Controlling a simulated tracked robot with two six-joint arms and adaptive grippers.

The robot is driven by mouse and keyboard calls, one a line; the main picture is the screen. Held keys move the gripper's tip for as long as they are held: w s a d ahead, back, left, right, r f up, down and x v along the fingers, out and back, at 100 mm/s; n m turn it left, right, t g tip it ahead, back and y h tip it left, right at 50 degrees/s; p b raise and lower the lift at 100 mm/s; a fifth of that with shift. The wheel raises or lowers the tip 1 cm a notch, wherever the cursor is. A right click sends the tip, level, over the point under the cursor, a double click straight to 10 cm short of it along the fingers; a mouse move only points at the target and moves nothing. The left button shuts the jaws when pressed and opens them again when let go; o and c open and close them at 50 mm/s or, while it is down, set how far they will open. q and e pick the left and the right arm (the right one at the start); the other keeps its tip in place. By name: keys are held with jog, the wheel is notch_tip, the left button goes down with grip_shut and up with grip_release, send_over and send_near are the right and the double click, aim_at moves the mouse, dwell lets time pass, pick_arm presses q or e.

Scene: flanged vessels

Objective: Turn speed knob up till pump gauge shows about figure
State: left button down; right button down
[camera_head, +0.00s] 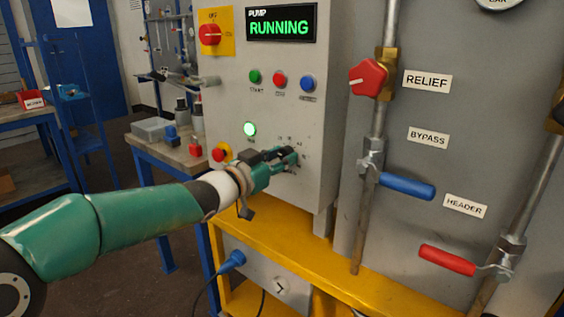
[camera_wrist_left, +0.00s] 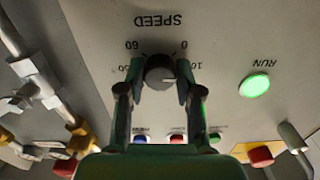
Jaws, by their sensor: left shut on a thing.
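The speed knob (camera_wrist_left: 160,72) is a dark round knob under an upside-down SPEED label in the left wrist view. A pale pointer line on it points to the right of that picture; numbers around it include 0, 10, 50 and 60. My left gripper (camera_head: 289,156) is shut on the knob, one finger on each side. In the head view the gripper hides the knob. A gauge (camera_head: 498,3) marked BAR is cut off at the top right edge; its needle is out of view, and I cannot tell if it is the pump gauge. My right gripper is not in view.
The pump display (camera_head: 280,27) reads RUNNING. Start and other buttons sit above. To the right are the red relief knob (camera_head: 368,78), blue bypass lever (camera_head: 407,186) and red header lever (camera_head: 446,260).

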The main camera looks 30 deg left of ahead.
pick_arm(q)
jog(key=m+b, duration=0.3)
jog(key=m, duration=0.6)
jog(key=shift+f+m, duration=0.1)
jog(key=shift+m, duration=0.2)
dwell(0.4)
jog(key=c, duration=0.8)
grip_release()
jog(key=shift+o, duration=0.2)
jog(key=shift+s, duration=0.1)
jog(key=shift+s, duration=0.2)
jog(key=s, duration=1.1)
jog(key=shift+s+a, duration=0.25)
jog(key=shift+a, duration=0.2)
